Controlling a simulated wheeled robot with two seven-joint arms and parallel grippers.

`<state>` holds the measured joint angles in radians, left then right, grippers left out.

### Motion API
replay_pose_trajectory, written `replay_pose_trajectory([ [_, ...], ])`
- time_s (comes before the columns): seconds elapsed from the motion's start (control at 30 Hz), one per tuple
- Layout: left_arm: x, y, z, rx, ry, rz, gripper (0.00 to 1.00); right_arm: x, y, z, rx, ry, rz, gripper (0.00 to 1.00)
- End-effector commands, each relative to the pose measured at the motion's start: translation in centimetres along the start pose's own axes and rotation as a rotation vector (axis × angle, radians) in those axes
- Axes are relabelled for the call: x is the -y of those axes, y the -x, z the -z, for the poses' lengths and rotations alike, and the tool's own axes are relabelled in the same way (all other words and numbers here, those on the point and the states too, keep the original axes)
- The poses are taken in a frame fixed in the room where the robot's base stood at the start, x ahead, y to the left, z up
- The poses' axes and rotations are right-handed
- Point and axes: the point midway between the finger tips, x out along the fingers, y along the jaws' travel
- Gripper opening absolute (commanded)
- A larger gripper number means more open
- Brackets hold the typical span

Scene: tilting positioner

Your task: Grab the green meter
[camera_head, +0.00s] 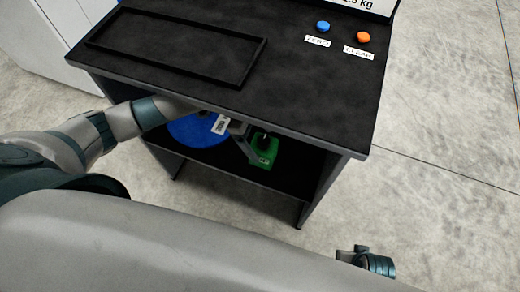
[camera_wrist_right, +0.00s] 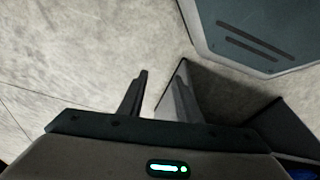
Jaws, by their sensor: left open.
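The green meter (camera_head: 264,149) sits on the lower shelf under the dark tabletop, with a dark part on its top face. My left arm reaches in under the tabletop edge. My left gripper (camera_head: 248,143) is open at the meter's left side, with a finger close to it. Whether they touch I cannot tell, and the tabletop edge hides part of the wrist. In the right wrist view my right gripper (camera_wrist_right: 160,90) has its two fingers apart with nothing seen held between them.
The tabletop (camera_head: 310,100) overhangs the shelf. It carries an empty black tray (camera_head: 252,65), a blue button (camera_head: 322,26) and an orange button (camera_head: 363,37). Floor right of the table is clear.

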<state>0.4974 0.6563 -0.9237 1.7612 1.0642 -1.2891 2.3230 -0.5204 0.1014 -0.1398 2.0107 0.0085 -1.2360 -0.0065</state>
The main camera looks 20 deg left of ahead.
Motion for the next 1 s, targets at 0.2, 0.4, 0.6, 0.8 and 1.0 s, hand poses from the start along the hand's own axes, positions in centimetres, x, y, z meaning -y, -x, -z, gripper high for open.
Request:
replay_pose_trajectory([
  [0.2,0.0,0.0,0.0,0.0,0.0,0.0,0.84,0.0,0.0,0.0,0.0,0.0,0.0,0.31],
  [0.4,0.0,-1.3,0.0,0.002,0.0,0.001,0.84,0.0,0.5,0.1,-0.003,0.0,0.0,0.31],
  [0.6,0.0,-2.3,0.0,0.0,0.0,0.0,0.84,0.0,1.1,0.3,-0.004,0.0,-0.001,0.31],
  [0.8,0.0,-2.3,0.0,0.0,0.0,0.0,0.84,0.0,1.1,0.4,-0.006,0.0,-0.001,0.31],
  [1.0,-0.1,-3.1,0.1,0.0,0.001,0.0,0.84,0.0,1.0,0.2,-0.001,0.0,-0.001,0.31],
])
